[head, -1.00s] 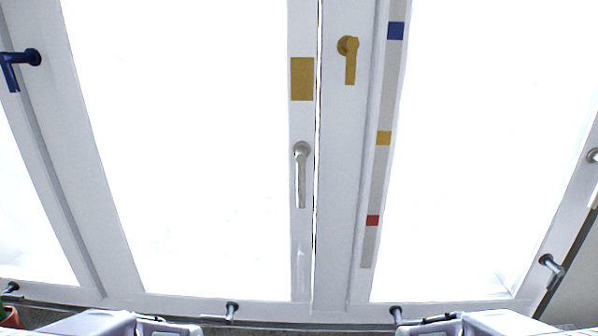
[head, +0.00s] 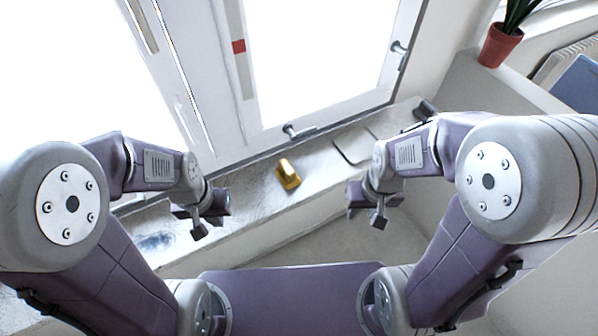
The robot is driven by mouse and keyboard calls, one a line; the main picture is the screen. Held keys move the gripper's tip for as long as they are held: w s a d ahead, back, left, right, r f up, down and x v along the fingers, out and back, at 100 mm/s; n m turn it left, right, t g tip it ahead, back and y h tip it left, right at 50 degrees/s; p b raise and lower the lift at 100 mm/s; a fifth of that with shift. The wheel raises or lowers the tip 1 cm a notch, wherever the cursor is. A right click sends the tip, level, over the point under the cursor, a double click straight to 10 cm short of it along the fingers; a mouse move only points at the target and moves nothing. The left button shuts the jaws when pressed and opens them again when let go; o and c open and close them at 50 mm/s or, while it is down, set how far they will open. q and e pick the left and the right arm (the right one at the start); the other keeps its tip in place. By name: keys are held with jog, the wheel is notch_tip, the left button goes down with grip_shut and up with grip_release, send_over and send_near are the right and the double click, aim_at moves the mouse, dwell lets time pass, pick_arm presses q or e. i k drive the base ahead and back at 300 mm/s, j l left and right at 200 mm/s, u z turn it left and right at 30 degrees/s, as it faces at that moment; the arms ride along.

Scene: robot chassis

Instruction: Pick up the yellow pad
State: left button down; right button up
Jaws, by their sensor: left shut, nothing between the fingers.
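A small yellow object (head: 288,176), which appears to be the yellow pad, sits on the light window sill in the middle of the head view. It is small and slightly blurred. My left gripper (head: 206,214) is to its left and nearer to me, shut and empty, apart from it. My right gripper (head: 370,208) is to its right and nearer to me, also apart from it. Whether the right fingers are open or shut is too small to tell.
The window frame (head: 300,128) with a grey handle (head: 297,131) rises behind the sill (head: 262,212). A potted plant (head: 500,46) stands at the upper right. A dark item (head: 425,108) lies at the sill's right end. Some sill around the yellow object is clear.

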aim_at(287, 174)
jog(key=u, duration=1.35)
jog(key=z, duration=1.35)
jog(key=i+l+u, duration=0.2)
jog(key=l, duration=0.35)
jog(key=i+l+u, duration=0.1)
jog(key=l, duration=0.2)
jog(key=i, duration=0.05)
